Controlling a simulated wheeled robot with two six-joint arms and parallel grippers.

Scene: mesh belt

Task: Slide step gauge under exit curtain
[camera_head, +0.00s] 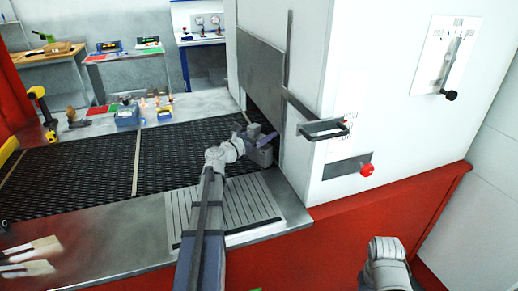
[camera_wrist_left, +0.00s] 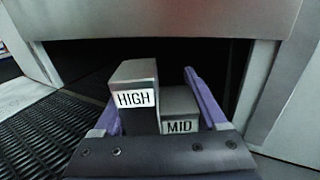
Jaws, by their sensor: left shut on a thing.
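The step gauge (camera_head: 262,156) is a grey stepped block at the right end of the dark mesh belt (camera_head: 75,165), by the machine's opening. In the left wrist view the gauge (camera_wrist_left: 136,82) shows a taller step labelled HIGH and a lower one labelled MID. My left gripper (camera_head: 254,136) is shut on it, with purple fingers on both sides in the wrist view (camera_wrist_left: 152,100). The exit curtain seems to be the grey panel (camera_head: 259,60) above the dark opening; its lower edge (camera_wrist_left: 150,35) spans the wrist view above the gauge.
A ribbed plate (camera_head: 250,203) lies on the metal ledge in front of the belt. A black handle (camera_head: 322,130) and a red button (camera_head: 367,170) stick out of the white housing. A blue box (camera_head: 127,116) and small items stand behind the belt. The belt's left part is clear.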

